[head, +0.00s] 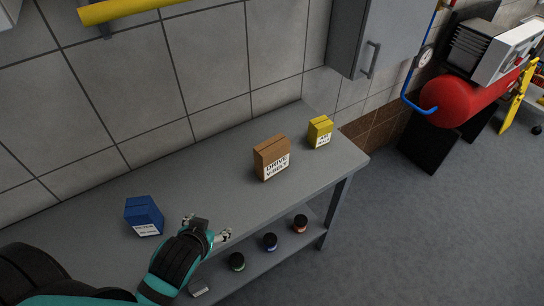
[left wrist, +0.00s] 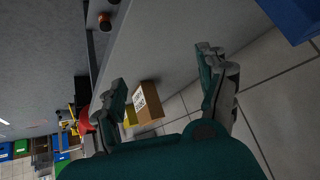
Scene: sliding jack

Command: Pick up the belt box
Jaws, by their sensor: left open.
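The belt box is a brown carton (head: 271,158) with a white label reading "DRIVE V-BELT". It stands upright on the grey workbench (head: 215,195), right of centre in the head view. In the left wrist view the belt box (left wrist: 149,97) shows between the fingers, some way beyond them. My left gripper (head: 210,232) is over the bench's front edge, left of and nearer than the belt box. It is open and empty, with its two fingers (left wrist: 161,66) spread apart in the wrist view. My right gripper is not in view.
A blue box (head: 144,216) stands left of my left gripper, and a yellow box (head: 320,132) stands behind and right of the belt box. Several small jars (head: 270,241) sit on the lower shelf. A grey wall cabinet (head: 372,40) hangs above the bench's right end.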

